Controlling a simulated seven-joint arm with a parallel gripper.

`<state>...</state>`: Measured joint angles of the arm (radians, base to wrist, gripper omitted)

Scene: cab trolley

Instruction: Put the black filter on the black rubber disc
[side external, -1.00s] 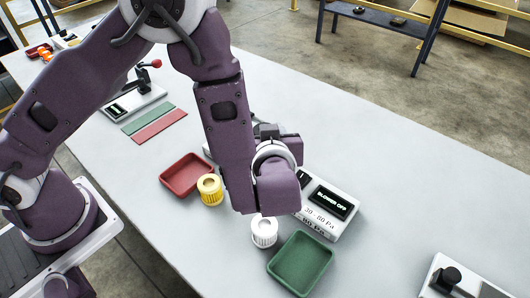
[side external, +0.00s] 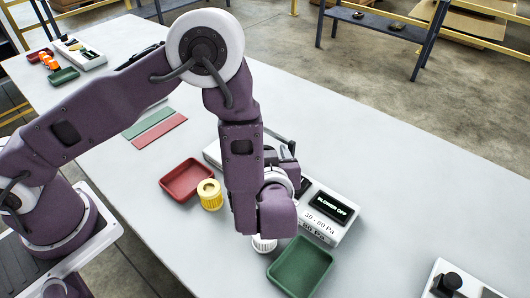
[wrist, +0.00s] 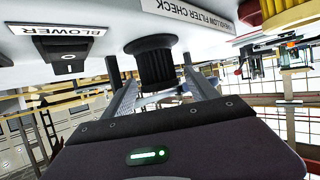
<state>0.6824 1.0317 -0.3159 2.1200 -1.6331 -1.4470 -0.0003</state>
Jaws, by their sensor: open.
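The black filter (wrist: 155,66) is a ribbed black cylinder in the wrist view, which is turned upside down. It stands on a white surface beside the filter check label. My gripper (wrist: 150,62) is open, with one finger on each side of the filter; whether they touch it I cannot tell. I cannot make out the black rubber disc as separate from the filter's wide dark end. In the side view my wrist and arm hide the filter and my fingertips.
The white blower unit (side external: 318,229) with its "BLOWER OFF" display is right of my wrist. A white filter (side external: 263,246) is partly hidden below it. A green tray (side external: 273,266), a yellow filter (side external: 210,195) and a red tray (side external: 163,184) are close by. The table's right side is mostly clear.

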